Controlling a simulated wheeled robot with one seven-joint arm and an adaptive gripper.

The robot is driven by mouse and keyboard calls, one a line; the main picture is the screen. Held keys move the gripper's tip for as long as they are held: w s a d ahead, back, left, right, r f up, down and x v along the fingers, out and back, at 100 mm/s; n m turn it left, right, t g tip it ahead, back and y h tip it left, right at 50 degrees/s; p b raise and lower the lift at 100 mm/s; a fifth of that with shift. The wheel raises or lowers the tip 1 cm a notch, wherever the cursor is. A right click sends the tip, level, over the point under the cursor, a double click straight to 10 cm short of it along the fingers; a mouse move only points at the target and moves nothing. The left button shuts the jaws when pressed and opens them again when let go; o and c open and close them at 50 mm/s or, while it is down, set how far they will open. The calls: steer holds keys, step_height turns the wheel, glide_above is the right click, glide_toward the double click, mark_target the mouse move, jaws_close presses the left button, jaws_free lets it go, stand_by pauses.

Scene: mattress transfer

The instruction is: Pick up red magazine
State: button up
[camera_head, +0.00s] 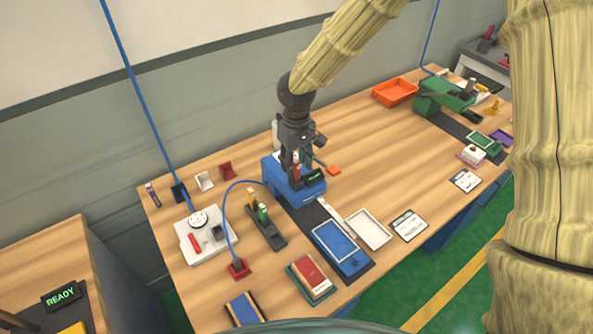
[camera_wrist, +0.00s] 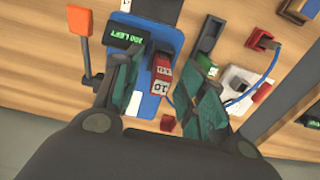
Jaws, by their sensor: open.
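A red block with white number labels, which looks like the red magazine (camera_wrist: 161,75), stands at the blue machine (camera_wrist: 150,102) in the wrist view. It also shows as a small red patch (camera_head: 296,170) at the blue machine (camera_head: 290,184) in the head view, partly hidden by my gripper (camera_head: 300,166). In the wrist view, my gripper (camera_wrist: 157,70) is open.
A small display (camera_wrist: 126,38) with green text and an orange paddle (camera_wrist: 80,24) sit beside the left finger. A dark rack (camera_head: 264,228) with coloured pieces and a white station (camera_head: 205,240) with a blue cable are left of the machine. A blue tray (camera_head: 340,245) lies in front.

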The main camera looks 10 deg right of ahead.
steer(key=shift+f, duration=1.05)
jaws_close()
steer(key=shift+r, duration=0.15)
